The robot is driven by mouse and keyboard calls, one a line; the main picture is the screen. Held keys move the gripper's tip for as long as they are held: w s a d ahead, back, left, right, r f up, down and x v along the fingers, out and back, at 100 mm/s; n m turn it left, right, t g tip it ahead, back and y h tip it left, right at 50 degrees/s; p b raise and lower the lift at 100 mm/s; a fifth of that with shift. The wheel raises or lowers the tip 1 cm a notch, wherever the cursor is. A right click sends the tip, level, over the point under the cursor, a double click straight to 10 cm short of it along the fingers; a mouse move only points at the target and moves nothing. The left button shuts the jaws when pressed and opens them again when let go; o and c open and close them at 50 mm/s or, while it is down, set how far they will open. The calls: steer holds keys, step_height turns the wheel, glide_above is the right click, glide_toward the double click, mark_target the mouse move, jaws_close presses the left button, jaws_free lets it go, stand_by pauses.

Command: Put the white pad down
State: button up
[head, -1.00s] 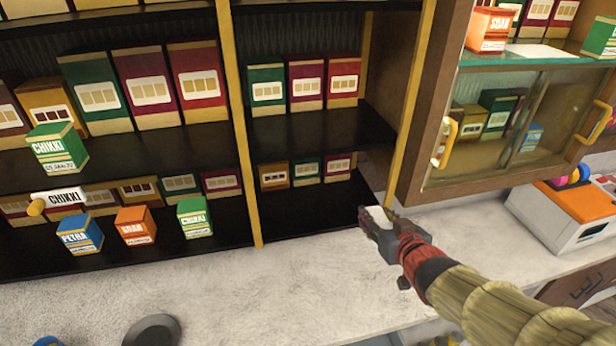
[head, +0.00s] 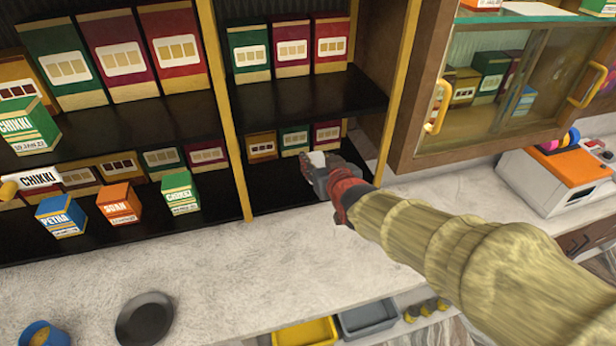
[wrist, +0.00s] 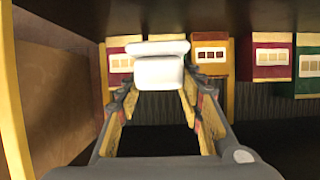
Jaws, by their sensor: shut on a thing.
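The white pad (wrist: 158,70) is held between the fingertips of my gripper (wrist: 160,85) in the wrist view. It shows as a small white patch (head: 317,159) in the head view, where my gripper (head: 318,172) is at the right lower shelf bay. The gripper is shut on the pad. The black lower shelf (head: 285,197) lies below and around the gripper. The fingers and wrist hide part of this shelf, and I cannot tell whether the pad touches it.
Several small boxes (head: 262,147) stand at the back of this bay. A petha box (head: 61,215) and other boxes stand in the left bay. The pale counter (head: 230,260) is mostly clear.

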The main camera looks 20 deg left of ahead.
steer(key=shift+w+a+f, duration=0.25)
steer(key=shift+a+f, duration=0.25)
steer(key=shift+f, duration=0.1)
steer(key=shift+w+a+f, duration=0.2)
steer(key=shift+a+f, duration=0.3)
steer(key=shift+f, duration=0.05)
steer(key=shift+a+f, duration=0.3)
steer(key=shift+f, duration=0.15)
steer(key=shift+w+f, duration=0.1)
steer(key=shift+f, duration=1.5)
steer(key=shift+a+f, duration=0.1)
steer(key=o, duration=1.1)
steer(key=shift+o, duration=0.2)
